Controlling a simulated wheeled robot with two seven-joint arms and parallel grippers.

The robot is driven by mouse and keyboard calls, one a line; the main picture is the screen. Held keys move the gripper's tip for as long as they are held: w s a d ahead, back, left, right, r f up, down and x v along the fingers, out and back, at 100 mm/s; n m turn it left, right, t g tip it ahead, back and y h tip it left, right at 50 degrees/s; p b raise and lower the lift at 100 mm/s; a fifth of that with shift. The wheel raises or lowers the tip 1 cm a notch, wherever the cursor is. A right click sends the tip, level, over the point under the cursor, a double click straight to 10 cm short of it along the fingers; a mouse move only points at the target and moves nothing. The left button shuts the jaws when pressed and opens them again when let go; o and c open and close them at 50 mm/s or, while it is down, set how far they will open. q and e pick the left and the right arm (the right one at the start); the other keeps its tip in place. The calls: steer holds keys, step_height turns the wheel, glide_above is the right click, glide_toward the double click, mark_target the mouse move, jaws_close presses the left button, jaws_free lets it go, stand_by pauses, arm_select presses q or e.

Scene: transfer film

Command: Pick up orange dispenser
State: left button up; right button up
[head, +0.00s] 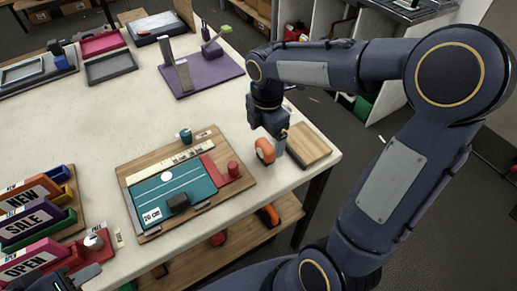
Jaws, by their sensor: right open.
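The orange dispenser (265,151) stands upright near the right edge of the white table, beside a wooden block. My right gripper (277,143) reaches down over it, open. A grey finger shows just right of the dispenser, and the dispenser appears beside or between the fingers; the other finger is hard to make out. I cannot tell whether they touch. A dark part of my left gripper (82,277) shows at the bottom left edge, mostly cut off, so its jaws are unclear.
A wooden board (222,149) with a teal sheet lies left of the dispenser. The wooden block (308,145) sits close on its right. Sign racks (66,221) fill the lower left. A purple mat (203,77) and trays (111,66) lie farther back. The table's left middle is clear.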

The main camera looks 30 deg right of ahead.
mark_target(266, 145)
steer(key=f, duration=0.5)
steer(key=shift+w+d+f, duration=0.1)
steer(key=shift+w+f, duration=0.1)
steer(key=shift+f, duration=0.1)
steer(key=c, duration=1.1)
steer(key=shift+r, duration=0.15)
